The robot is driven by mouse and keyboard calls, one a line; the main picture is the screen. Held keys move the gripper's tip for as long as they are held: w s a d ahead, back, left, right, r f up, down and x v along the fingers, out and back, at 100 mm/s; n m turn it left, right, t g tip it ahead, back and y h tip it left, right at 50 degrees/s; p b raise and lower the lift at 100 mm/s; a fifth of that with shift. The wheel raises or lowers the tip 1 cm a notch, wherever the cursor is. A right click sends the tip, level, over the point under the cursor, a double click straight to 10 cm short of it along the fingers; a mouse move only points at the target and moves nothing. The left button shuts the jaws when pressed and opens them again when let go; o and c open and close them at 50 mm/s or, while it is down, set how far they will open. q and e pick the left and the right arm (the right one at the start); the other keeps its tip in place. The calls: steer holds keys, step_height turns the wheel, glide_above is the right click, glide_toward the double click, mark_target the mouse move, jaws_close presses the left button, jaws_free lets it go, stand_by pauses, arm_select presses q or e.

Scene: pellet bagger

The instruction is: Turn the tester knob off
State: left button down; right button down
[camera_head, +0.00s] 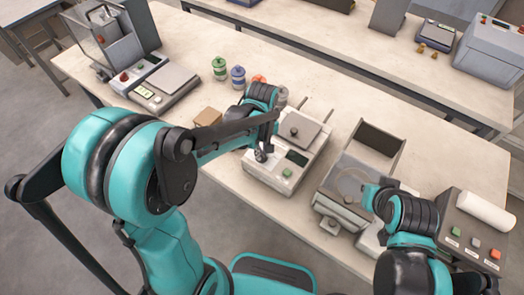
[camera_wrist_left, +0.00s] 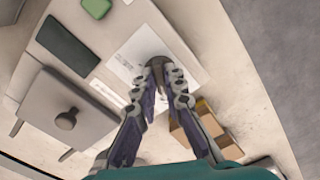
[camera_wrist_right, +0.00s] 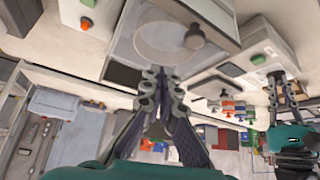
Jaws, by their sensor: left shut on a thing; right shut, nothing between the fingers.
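The tester (camera_head: 262,183) is a pale box with a grey lid, a dark screen and a green button, standing on the bench in the head view. My left gripper (camera_head: 262,154) is at its front panel, beside the screen. In the left wrist view, my left fingertips (camera_wrist_left: 158,68) are closed around the small dark tester knob (camera_wrist_left: 150,80), over a white printed label (camera_wrist_left: 138,55). The fingers hide part of the knob, and I cannot read its setting. My right gripper (camera_wrist_right: 160,74) is shut and empty in the right wrist view, near the neighbouring machine.
A grey machine with a raised lid (camera_head: 377,140) stands right of the tester. A control box with coloured buttons (camera_head: 472,240) and a white roll (camera_head: 486,211) are at the far right. A cardboard box (camera_head: 207,117), small pots (camera_head: 238,77) and a scale (camera_head: 168,82) lie left.

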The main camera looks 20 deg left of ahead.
arm_select(q)
steer(key=c, duration=1.6)
jaws_free()
step_height(320, 180, up, 12)
